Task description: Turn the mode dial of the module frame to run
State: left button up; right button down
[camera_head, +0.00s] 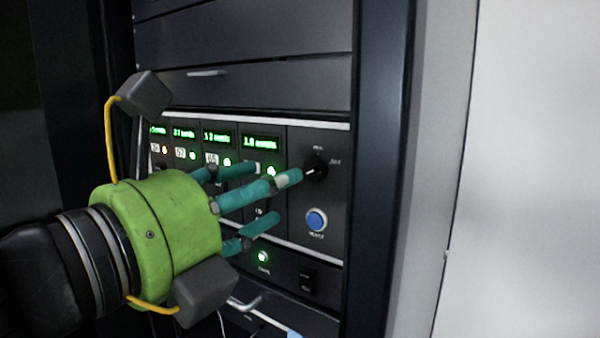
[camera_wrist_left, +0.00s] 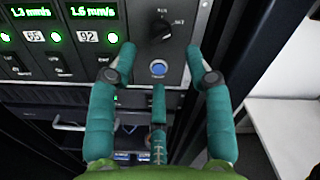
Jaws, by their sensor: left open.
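The mode dial (camera_head: 317,166) is a black round knob on the right panel of the module frame (camera_head: 330,203). One small label is above it and another to its right. A short pale mark shows near its left edge in the head view; I cannot tell its setting for sure. The dial also shows at the top of the left wrist view (camera_wrist_left: 160,31). My left gripper (camera_head: 272,190), with a green body and three teal fingers, is open and empty in front of the panel. In the left wrist view, its fingertips (camera_wrist_left: 160,62) are spread below the dial. My right gripper is not in view.
A blue push button (camera_head: 316,219) sits below the dial. Several modules with green displays (camera_head: 261,143) are to its left. A black rocker switch (camera_head: 307,279) and a green lamp (camera_head: 262,257) are lower down. The rack post (camera_head: 383,180) and a pale wall (camera_head: 530,170) are at right.

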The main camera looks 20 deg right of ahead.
aim_at(305, 171)
pick_arm(q)
jog(key=p+x, duration=0.3)
jog(key=x, duration=0.4)
jog(key=shift+d+r, duration=0.1)
grip_shut()
